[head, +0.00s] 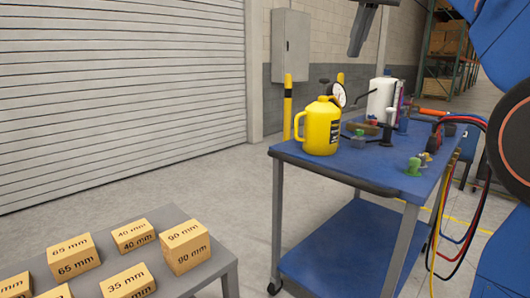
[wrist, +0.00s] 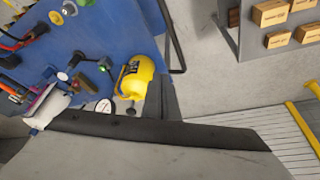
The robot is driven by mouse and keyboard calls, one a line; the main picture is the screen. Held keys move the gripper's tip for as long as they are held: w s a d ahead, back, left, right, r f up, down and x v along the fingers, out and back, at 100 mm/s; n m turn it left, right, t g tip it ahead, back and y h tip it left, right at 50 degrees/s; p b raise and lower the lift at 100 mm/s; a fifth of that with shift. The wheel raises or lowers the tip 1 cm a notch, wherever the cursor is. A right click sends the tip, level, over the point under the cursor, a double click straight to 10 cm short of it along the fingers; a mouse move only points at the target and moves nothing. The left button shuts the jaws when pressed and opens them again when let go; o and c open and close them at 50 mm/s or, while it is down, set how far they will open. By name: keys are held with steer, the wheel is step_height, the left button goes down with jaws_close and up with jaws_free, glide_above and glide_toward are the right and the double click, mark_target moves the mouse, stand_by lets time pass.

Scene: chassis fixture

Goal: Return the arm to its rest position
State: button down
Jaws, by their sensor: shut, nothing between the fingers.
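The dark grey end of my gripper (head: 358,44) hangs down from the top edge in the head view, high above the blue cart and apart from everything on it. It is shut and empty. Parts of my blue arm fill the right side of the head view.
A blue cart (head: 345,178) carries a yellow jug (head: 320,128), a gauge (head: 337,95), a white cylinder (head: 381,98) and small fittings. Coloured hoses (head: 462,235) hang at its right end. Wooden blocks (head: 185,247) sit on a grey table at lower left. Floor between is clear.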

steer(key=s+d+f+m, duration=0.1)
steer(key=s+d+f, duration=0.1)
steer(key=s+f, duration=0.8)
steer(key=s+d+f+m, duration=0.1)
steer(key=s+f, duration=1)
steer(key=f, duration=1.2)
steer(key=s+d+f+m+h, duration=0.1)
steer(key=s+d+f, duration=0.3)
steer(key=s+f, duration=0.6)
step_height(320, 180, down, 8)
steer(key=shift+s+r, duration=0.15)
steer(key=shift+r, duration=0.05)
